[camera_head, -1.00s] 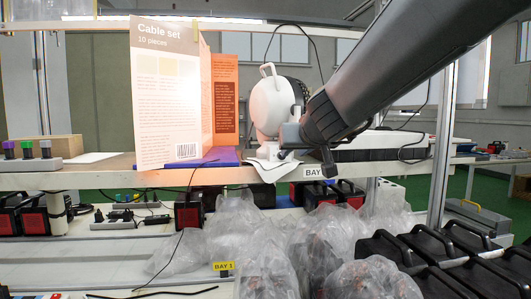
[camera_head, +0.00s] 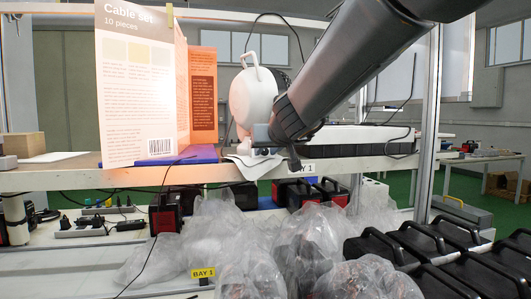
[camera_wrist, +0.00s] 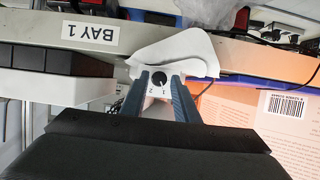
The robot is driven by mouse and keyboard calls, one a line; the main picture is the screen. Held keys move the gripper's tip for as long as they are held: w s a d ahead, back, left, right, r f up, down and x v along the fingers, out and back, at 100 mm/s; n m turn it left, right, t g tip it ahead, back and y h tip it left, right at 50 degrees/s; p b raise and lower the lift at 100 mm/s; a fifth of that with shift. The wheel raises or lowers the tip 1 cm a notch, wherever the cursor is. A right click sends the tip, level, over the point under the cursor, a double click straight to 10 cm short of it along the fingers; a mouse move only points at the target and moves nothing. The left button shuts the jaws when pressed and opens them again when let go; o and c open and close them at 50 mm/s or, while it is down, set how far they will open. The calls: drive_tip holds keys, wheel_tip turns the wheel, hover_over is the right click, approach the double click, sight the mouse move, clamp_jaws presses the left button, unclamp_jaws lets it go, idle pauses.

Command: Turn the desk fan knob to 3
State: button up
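The white desk fan (camera_head: 252,100), with a loop handle on top, stands on the shelf's front edge beside the cable set box. In the wrist view its base front (camera_wrist: 158,91) shows a round dark knob (camera_wrist: 159,77) with the digits 1 and 2 printed below it. The 3 and the knob's pointer cannot be made out. My gripper (camera_wrist: 159,79) has its two blue-grey fingers apart, one on each side of the knob. Whether they touch it cannot be told. In the head view my gripper (camera_head: 262,141) is at the fan's base and hides the knob.
The cable set box (camera_head: 140,100) stands left of the fan on a blue item (camera_head: 205,154). A white cloth or paper (camera_head: 252,165) hangs over the shelf edge (camera_head: 120,180) under the fan. A long black-and-white unit (camera_head: 375,137) lies right. Bagged goods (camera_head: 220,235) fill the lower shelf.

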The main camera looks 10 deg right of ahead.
drive_tip(key=shift+c, duration=0.5)
clamp_jaws()
drive_tip(key=shift+d, duration=0.1)
drive_tip(key=shift+f+m+y+b, duration=0.15)
drive_tip(key=shift+m+y+b, duration=0.25)
drive_tip(key=shift+b, duration=0.65)
drive_tip(key=m+y+b, duration=0.1)
drive_tip(key=m+b, duration=0.1)
drive_tip(key=b, duration=0.3)
drive_tip(key=shift+d+f+b, duration=0.15)
drive_tip(key=shift+d+b, duration=0.05)
drive_tip(key=shift+b, duration=0.2)
drive_tip(key=shift+m+y+b, duration=0.4)
drive_tip(key=shift+m+b, duration=0.1)
drive_tip(key=shift+b, duration=0.9)
drive_tip(key=shift+r, duration=0.2)
